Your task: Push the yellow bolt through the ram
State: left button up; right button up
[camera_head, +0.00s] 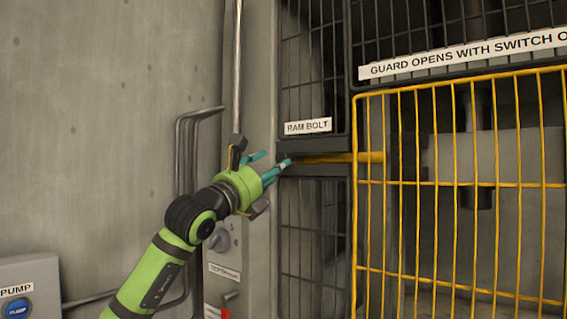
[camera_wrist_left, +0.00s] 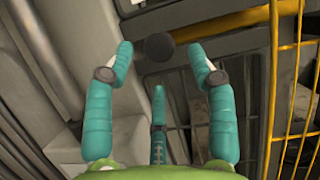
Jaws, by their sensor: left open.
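The yellow bolt (camera_head: 335,158) lies level in the gap under the RAM BOLT label. Its right part runs behind the yellow guard. It also shows in the wrist view (camera_wrist_left: 232,21), with a dark round knob (camera_wrist_left: 159,46) at its end. My left gripper (camera_head: 283,166) is at the bolt's left end, with teal fingers open and pointing toward it. In the wrist view my left gripper (camera_wrist_left: 160,52) has its fingertips on both sides of the knob; I cannot tell whether they touch it. A grey block (camera_head: 510,155) behind the guard looks like the ram. My right gripper is out of view.
The yellow mesh guard (camera_head: 437,184) covers the right side. Dark mesh panels (camera_head: 312,60) stand above and below the gap. A grey rotary switch (camera_head: 219,240) sits below my left gripper. A PUMP box (camera_head: 28,285) is at lower left. Grey pipes (camera_head: 183,150) run along the wall.

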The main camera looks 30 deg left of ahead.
aim_at(280, 160)
pick_arm(q)
jog(key=p+x, duration=0.1)
jog(key=x, duration=0.1)
jog(key=p+x, duration=0.1)
jog(key=x, duration=0.1)
jog(key=shift+r+p, duration=0.3)
jog(key=shift+r, duration=0.05)
jog(key=shift+w, duration=0.65)
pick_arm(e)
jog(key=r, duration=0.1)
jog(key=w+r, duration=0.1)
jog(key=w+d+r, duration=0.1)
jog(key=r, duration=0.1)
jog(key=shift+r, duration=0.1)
pick_arm(q)
grip_shut()
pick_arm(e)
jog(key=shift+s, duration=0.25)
